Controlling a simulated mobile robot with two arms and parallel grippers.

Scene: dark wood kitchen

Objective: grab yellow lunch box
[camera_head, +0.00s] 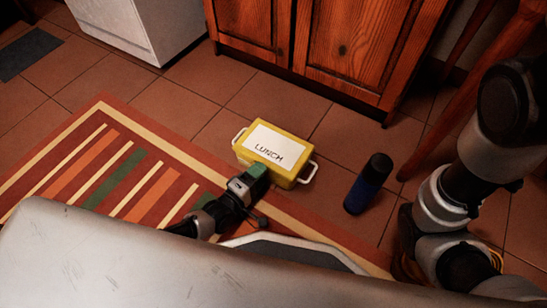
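The yellow lunch box (291,178) sits on the floor, beside the edge of the striped rug, with a white top panel reading LUNCH. It has a white handle at each end. My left gripper (257,173) is low at the near side of the box, its tip overlapping the box's lower edge in the picture. I cannot tell whether it touches the box or whether its fingers are open. My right arm shows at the right edge, but its gripper is not in view.
The striped rug (100,113) lies to the left. Wooden cabinets (345,45) and a white appliance (145,25) stand behind. A wooden chair or table leg (450,115) is at the right. Tiles behind the box are clear.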

